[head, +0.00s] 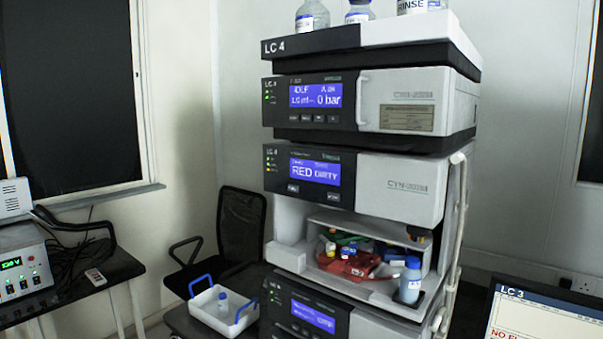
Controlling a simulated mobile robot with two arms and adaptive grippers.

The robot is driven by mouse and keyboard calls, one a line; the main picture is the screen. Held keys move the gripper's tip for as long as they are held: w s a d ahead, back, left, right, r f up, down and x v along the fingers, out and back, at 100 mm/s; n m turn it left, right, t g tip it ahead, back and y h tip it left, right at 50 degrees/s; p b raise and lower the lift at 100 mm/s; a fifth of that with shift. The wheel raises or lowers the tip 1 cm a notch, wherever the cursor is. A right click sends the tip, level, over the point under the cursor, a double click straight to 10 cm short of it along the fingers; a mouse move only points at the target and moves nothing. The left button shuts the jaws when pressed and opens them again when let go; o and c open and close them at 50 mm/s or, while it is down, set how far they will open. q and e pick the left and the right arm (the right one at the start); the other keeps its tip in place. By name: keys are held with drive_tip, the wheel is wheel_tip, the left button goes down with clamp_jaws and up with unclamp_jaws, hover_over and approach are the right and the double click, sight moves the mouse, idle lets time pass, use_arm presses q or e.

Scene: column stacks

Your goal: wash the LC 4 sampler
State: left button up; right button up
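The LC 4 stack (405,190) stands in the middle of the head view, with "LC 4" on its top tray (310,41). The upper module's screen (315,95) reads "0 bar". The sampler module below has a blue screen (315,171) that seems to read "RED" and "DIRTY". Its small button labels are too blurred to read fully. Under it is an open compartment (320,217) with a red tray (345,264) of several coloured vials or caps. A blue-capped bottle (411,280) stands at its right. Neither gripper is in view.
Several bottles (312,15) stand on top, one labelled "RINSE". A white tray with blue handles (222,311) holds a small bottle at lower left. A black chair (240,225) stands behind. A desk with an instrument (25,270) is left; an LC 3 monitor (545,315) is lower right.

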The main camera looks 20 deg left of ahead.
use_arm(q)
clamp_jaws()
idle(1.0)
